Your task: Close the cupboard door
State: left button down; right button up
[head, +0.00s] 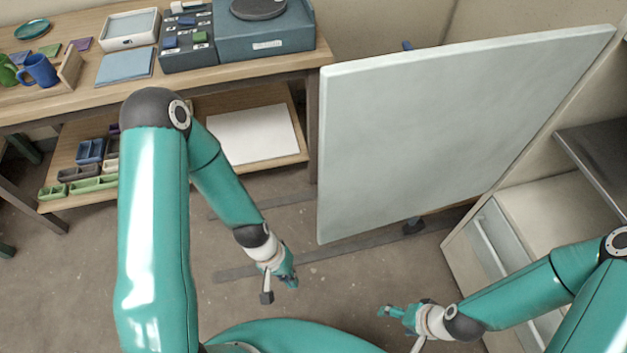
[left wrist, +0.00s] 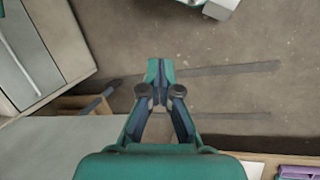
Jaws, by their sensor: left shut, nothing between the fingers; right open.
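The cupboard door (head: 450,125) is a large pale panel standing wide open in the head view, its free edge on the left and its far right end by the cupboard (head: 540,195). A blue piece shows past its top edge. My left gripper (head: 291,281) is shut and empty, lower left of the door's free edge and apart from it in that picture. In the left wrist view its fingertips (left wrist: 160,72) meet, and a pale panel, likely the door (left wrist: 50,145), fills the lower left. My right gripper (head: 384,311) is open and empty, below the door in the picture.
A workbench (head: 290,62) with a blue mug (head: 39,70), a green mug, trays and a blue-grey box (head: 265,38) stands at the upper left. Its lower shelf holds small bins and a white sheet (head: 250,135). A drawer unit (head: 490,240) stands at right. Floor between is clear.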

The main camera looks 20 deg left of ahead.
pick_arm(q)
jog(key=w+a+r+n+t+h+b, duration=0.1)
jog(key=w+a+r+n+h+b, duration=0.25)
jog(key=w+h+b, duration=0.35)
jog(key=w+a+r+m+t+h+b, duration=0.1)
jog(key=w+a+r+t+h+b, duration=0.25)
jog(key=r, duration=0.55)
jog(key=w+a+r+m+t+h+b, duration=0.1)
jog(key=w+a+r+t+h, duration=0.1)
jog(key=w+a+r+t, duration=0.5)
jog(key=d+r+g+p, duration=0.1)
jog(key=d+r+g, duration=0.1)
jog(key=d, duration=1.1)
jog(key=shift+s+d+g, duration=0.2)
jog(key=shift+s+g, duration=0.1)
jog(key=shift+g, duration=0.45)
